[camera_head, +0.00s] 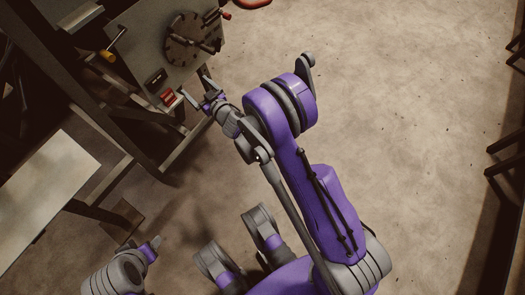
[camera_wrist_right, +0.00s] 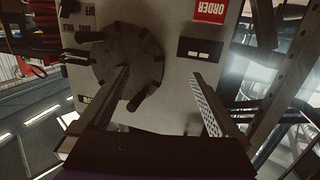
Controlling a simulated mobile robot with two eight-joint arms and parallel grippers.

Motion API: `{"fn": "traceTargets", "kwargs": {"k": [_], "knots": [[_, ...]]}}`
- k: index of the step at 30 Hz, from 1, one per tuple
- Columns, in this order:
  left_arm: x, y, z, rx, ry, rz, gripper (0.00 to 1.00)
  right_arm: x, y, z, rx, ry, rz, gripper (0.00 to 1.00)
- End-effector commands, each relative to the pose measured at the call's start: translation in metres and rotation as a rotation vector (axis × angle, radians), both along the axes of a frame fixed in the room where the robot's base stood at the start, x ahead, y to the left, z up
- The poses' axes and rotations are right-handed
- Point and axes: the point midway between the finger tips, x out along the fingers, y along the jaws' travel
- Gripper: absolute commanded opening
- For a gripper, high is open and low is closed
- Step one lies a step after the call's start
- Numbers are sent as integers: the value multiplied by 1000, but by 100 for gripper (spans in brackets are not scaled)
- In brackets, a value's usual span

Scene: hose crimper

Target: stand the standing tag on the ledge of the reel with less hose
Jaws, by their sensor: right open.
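A small red tag marked "ORDER" (camera_wrist_right: 210,10) shows upside down at the top of the right wrist view; in the head view it is the red piece (camera_head: 168,97) near the grey worktop's front edge. I cannot tell whether it stands or lies. My right gripper (camera_head: 197,88) is open and empty just right of it; in the wrist view its fingers (camera_wrist_right: 158,100) are wide apart with nothing between them. My left gripper (camera_head: 152,247) is low at the left, away from the worktop; its jaws are unclear. I cannot make out any hose reel or ledge with certainty.
A pale table (camera_head: 45,190) stands at left.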

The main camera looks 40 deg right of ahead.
Motion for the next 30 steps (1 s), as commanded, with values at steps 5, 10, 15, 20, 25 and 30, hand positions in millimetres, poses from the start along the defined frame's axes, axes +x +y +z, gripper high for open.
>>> {"fn": "traceTargets", "kwargs": {"k": [5,10,15,20,25,30], "knots": [[0,0,0,0,0,0,58,-32,-27,54,-24,152,-146,98],[0,0,0,0,0,0,58,-88,-41,81,-41,335,-234,98],[0,0,0,0,0,0,58,-165,-43,91,-52,544,-267,98],[0,0,0,0,0,0,58,-249,-34,87,-51,751,-243,98],[0,0,0,0,0,0,58,-332,-17,75,-46,942,-172,98],[0,0,0,0,0,0,58,-380,-4,66,-40,1047,-109,98]]}}
